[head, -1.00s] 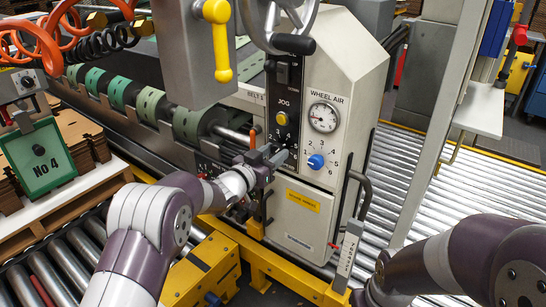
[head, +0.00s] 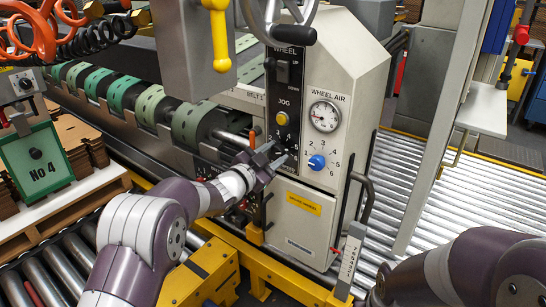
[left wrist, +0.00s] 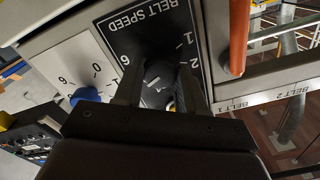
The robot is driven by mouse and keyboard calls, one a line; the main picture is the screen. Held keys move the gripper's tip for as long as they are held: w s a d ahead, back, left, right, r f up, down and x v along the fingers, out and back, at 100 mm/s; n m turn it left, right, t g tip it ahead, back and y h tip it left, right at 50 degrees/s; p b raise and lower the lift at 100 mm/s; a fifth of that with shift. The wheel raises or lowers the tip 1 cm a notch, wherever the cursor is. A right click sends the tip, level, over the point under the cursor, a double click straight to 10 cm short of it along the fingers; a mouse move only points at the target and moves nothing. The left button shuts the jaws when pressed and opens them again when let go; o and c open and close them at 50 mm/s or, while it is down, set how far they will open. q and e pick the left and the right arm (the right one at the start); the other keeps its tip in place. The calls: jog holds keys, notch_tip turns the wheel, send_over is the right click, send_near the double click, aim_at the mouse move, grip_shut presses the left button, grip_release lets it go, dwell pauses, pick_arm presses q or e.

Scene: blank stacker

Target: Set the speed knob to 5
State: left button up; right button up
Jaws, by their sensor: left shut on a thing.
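The belt speed knob is a dark knob with a pale pointer line, on a black dial plate (left wrist: 150,30) lettered BELT SPEED; it shows in the left wrist view (left wrist: 157,84). My left gripper (head: 273,157) is at this dial on the front of the cream control cabinet (head: 340,75). Its two fingers stand on either side of the knob and are shut on it. In the left wrist view the numerals 6, 1 and 2 show around the knob; the gripper hides others. I cannot tell which numeral the pointer faces. My right gripper is out of view.
A blue wheel air knob (head: 317,162) sits just right of my left gripper, below a round gauge (head: 324,116). A yellow jog button (head: 282,119) is above it. A yellow frame (head: 290,280) runs below.

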pick_arm(q)
jog(key=shift+f, duration=0.1)
jog(key=o, duration=1.1)
jog(key=shift+c, duration=0.2)
jog(key=p+v, duration=0.2)
jog(key=v, duration=1)
jog(key=shift+s+a, duration=0.2)
jog(key=shift+s, duration=0.1)
